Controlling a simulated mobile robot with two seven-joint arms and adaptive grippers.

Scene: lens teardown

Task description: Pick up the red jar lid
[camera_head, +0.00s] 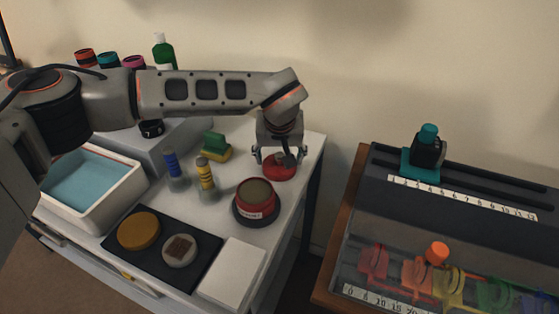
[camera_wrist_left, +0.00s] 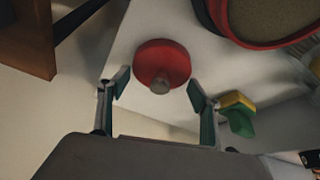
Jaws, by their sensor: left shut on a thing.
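The red jar lid (camera_head: 279,172) is a round disc with a small grey knob, near the back right corner of the white table. My left gripper (camera_head: 283,156) is over it, pointing down, and is shut on it. In the left wrist view the lid (camera_wrist_left: 162,60) shows between the two fingertips of my left gripper (camera_wrist_left: 158,90). I cannot tell whether the lid touches the table. The open red jar (camera_head: 256,197), with brownish contents, stands on a dark round base in front of the lid. My right gripper is not in view.
A green and yellow sponge (camera_head: 215,147), a blue-banded bottle (camera_head: 172,167) and a yellow-banded bottle (camera_head: 205,175) stand left of the lid. A dark mat (camera_head: 197,248) with two round items, a white block (camera_head: 232,272) and a blue-lined tray (camera_head: 135,190) lie nearer. A wooden-edged bench (camera_head: 340,240) is right.

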